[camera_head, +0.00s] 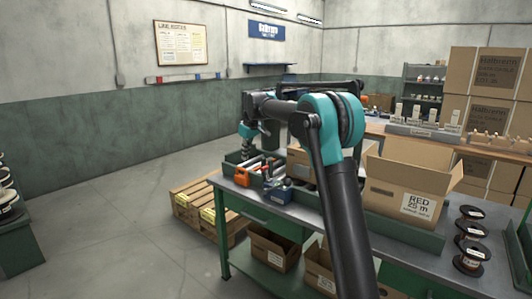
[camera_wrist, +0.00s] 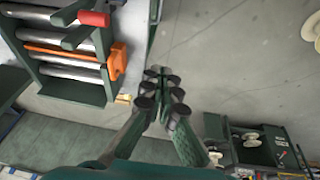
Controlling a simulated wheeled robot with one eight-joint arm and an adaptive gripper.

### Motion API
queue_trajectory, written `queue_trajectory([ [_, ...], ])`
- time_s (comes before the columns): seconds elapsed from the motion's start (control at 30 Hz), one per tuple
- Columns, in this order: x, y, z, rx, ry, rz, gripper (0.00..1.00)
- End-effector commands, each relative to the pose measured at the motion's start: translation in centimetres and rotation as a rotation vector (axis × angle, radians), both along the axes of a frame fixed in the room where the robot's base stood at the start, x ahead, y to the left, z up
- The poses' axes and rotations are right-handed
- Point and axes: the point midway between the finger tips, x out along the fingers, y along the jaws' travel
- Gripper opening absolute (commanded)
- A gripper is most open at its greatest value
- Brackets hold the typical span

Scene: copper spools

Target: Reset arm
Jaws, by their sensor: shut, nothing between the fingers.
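My gripper (camera_wrist: 162,88) is shut and empty in the wrist view, its dark fingertips together over the grey floor. In the head view my arm reaches over the workbench (camera_head: 300,208) and bends down at the left. My gripper there (camera_head: 247,153) hangs above the bench's left end, close to the green rack of metal rods, and its fingertips are hard to make out. The rod rack (camera_wrist: 82,92), with a red handle and an orange part, lies left of the fingers in the wrist view, apart from them.
An open carton (camera_head: 385,190) labelled RED 25 m and dark copper spools (camera_head: 471,256) stand on the bench's right side. A pallet (camera_head: 200,212) lies on the floor beyond its left end. A stand with spools (camera_head: 15,235) is at far left. Floor between is clear.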

Motion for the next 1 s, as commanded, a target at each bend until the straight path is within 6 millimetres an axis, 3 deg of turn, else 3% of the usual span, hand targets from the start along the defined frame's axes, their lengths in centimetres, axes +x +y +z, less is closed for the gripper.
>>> queue_trajectory([
  [0.27, -2.8, -4.0, -0.9, 0.007, -0.001, -0.083, 0.0],
  [0.47, -6.9, -8.4, -2.4, 0.016, -0.003, -0.183, 0.0],
  [0.77, -18.8, -17.6, -7.7, 0.04, -0.009, -0.417, 0.0],
  [1.0, -30.5, -23.4, -13.6, 0.061, -0.019, -0.604, 0.0],
])
